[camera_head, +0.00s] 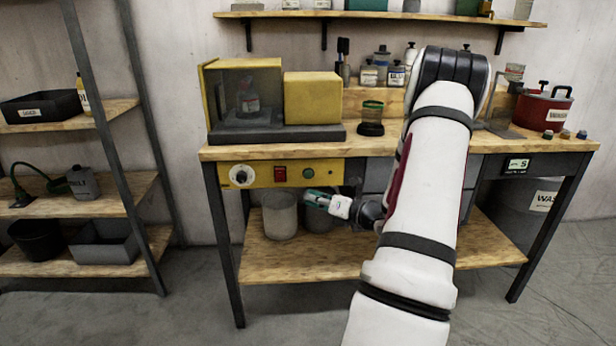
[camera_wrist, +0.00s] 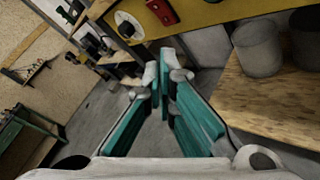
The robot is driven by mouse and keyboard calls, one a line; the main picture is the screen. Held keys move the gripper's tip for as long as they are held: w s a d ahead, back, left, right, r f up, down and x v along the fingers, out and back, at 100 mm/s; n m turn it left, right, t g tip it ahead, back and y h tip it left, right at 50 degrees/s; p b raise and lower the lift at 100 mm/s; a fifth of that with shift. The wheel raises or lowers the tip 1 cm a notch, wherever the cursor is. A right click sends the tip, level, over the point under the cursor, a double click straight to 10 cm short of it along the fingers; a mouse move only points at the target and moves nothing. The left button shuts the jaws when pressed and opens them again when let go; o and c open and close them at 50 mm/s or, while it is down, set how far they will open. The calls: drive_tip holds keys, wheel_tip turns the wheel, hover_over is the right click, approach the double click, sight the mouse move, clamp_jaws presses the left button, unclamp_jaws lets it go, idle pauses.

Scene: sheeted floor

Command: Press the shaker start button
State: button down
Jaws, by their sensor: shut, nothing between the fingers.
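The yellow shaker (camera_head: 312,98) sits on the left of the workbench, with a bottle (camera_head: 248,98) inside its open-fronted chamber. A yellow control panel (camera_head: 262,174) is fixed under the bench's front edge. It carries a white dial (camera_head: 241,175), a red switch (camera_head: 280,174) and a round green button (camera_head: 308,174). My gripper (camera_head: 312,196) is shut and empty, just below the green button and apart from the panel. In the wrist view, the teal fingers (camera_wrist: 164,66) meet below the panel (camera_wrist: 205,12), where the dial (camera_wrist: 128,26) and red switch (camera_wrist: 162,10) show.
Grey bins (camera_head: 280,216) stand on the bench's lower shelf (camera_head: 300,262), behind my gripper. Bottles (camera_head: 382,64) and a red pot (camera_head: 543,108) stand on the bench top. A shelving rack (camera_head: 88,206) is at the left. Open floor lies in front.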

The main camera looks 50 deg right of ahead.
sight(309, 174)
drive_tip(key=shift+w+d+b, duration=0.25)
drive_tip(key=shift+w+d, duration=1.1)
drive_tip(key=shift+d, duration=0.2)
drive_tip(key=shift+w+d+b, duration=0.25)
drive_tip(key=shift+w+d, duration=1.05)
drive_tip(key=shift+d, duration=0.2)
drive_tip(key=shift+w+d, duration=0.1)
drive_tip(key=shift+d, duration=0.05)
drive_tip(key=shift+w+d, duration=0.15)
drive_tip(key=shift+d, duration=0.05)
